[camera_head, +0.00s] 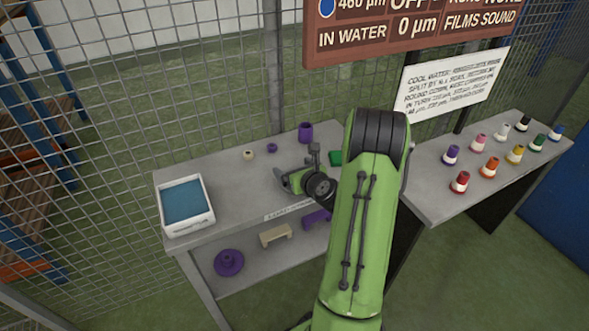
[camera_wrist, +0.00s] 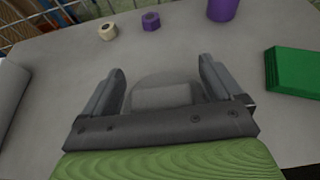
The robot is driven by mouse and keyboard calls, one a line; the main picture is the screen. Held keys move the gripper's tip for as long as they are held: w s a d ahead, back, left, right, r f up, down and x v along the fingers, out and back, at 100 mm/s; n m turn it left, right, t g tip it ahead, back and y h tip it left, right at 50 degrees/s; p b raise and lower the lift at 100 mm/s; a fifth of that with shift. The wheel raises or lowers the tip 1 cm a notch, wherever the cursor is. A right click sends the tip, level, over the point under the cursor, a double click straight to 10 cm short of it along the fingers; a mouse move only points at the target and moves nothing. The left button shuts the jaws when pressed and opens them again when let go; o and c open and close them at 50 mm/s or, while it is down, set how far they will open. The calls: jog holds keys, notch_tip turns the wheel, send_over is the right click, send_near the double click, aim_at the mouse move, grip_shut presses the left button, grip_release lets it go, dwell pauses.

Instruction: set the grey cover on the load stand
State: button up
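My gripper (camera_head: 294,168) is low over the grey table, with its fingers wide apart; it also shows in the wrist view (camera_wrist: 160,78). A grey rounded shape (camera_wrist: 160,92), possibly the grey cover, shows between the fingers in the wrist view. Its shade is close to the table's, and I cannot tell whether the fingers touch it. In the head view my arm and hand hide that spot. I cannot pick out the load stand with certainty. A small label (camera_head: 288,211) on the table's front edge is too blurred to read.
A white tray (camera_head: 207,220) with a blue inside stands left. Behind my gripper are a cream ring (camera_head: 248,155), a small purple piece (camera_head: 272,147), a purple cylinder (camera_head: 305,132) and a green block (camera_wrist: 292,72). A lower shelf holds a purple flanged piece (camera_head: 229,262). Wire mesh stands behind.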

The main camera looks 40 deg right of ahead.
jog(key=shift+r, duration=0.1)
jog(key=v, duration=0.9)
jog(key=shift+s, duration=0.2)
jog(key=s+a+r+n+g+y+b, duration=0.15)
jog(key=a+n+g+y+b, duration=0.3)
jog(key=a+n, duration=1.5)
jog(key=s+a+r+n+g, duration=0.1)
jog(key=s+a+r+n, duration=0.2)
jog(key=s+n, duration=0.4)
jog(key=s+a+r+n+g, duration=0.2)
jog(key=s+n, duration=0.5)
jog(key=n, duration=0.5)
jog(key=shift+s+a+r+n+h+p, duration=0.15)
jog(key=shift+a+r+n+h+p, duration=0.2)
jog(key=shift+a+r, duration=0.55)
jog(key=shift+a+f, duration=0.2)
jog(key=shift+f, duration=0.05)
